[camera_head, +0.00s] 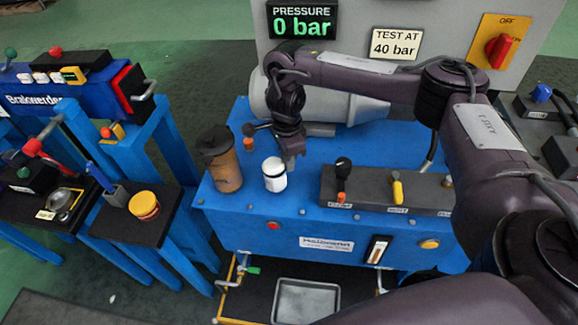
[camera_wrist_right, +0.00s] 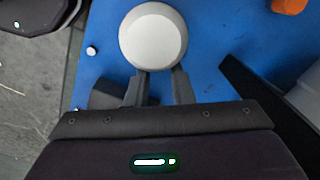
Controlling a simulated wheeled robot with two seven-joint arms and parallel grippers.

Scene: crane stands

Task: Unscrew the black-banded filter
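A white filter (camera_head: 274,176) with a dark band near its top stands upright on the blue bench (camera_head: 252,226). Its round pale top fills the upper middle of the right wrist view (camera_wrist_right: 153,37). My right gripper (camera_head: 290,158) is low at its far right side in the head view. In the right wrist view the two fingers (camera_wrist_right: 159,90) are apart and reach to the filter's edge. Their tips are hidden under its top, so I cannot tell whether they squeeze it. My left gripper is not in view.
A brown filter (camera_head: 224,166) with a dark cap stands just left of the white one. A dark panel with levers (camera_head: 384,190) lies to the right. A metal tray (camera_head: 305,300) sits below the bench. The display (camera_head: 301,20) reads 0 bar.

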